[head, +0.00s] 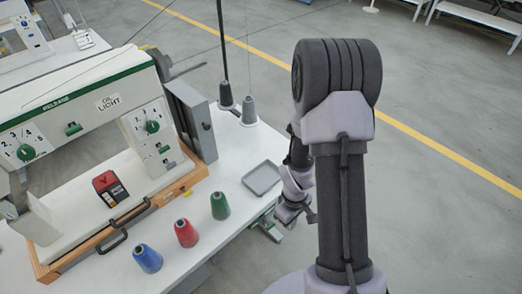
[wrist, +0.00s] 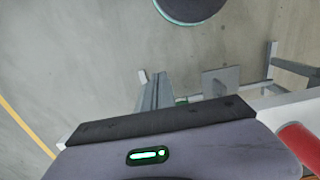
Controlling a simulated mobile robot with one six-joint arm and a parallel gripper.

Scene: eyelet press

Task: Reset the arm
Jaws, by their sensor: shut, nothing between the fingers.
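My arm rises at the right of the head view, and my gripper (head: 294,213) hangs low beside the right edge of the white table (head: 232,235). It is shut with nothing held. A grey tray (head: 262,178) lies on the table just left of it and looks empty. In the wrist view a dark bar of my gripper (wrist: 160,122) spans the lower part, with grey floor and a table leg beyond it. The fingertips are too small to make out clearly in the head view.
Blue (head: 147,259), red (head: 186,233) and green (head: 220,206) cones stand along the table's front. The white press (head: 90,130) with a red block (head: 108,187) is at left. Open floor (head: 440,220) lies right.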

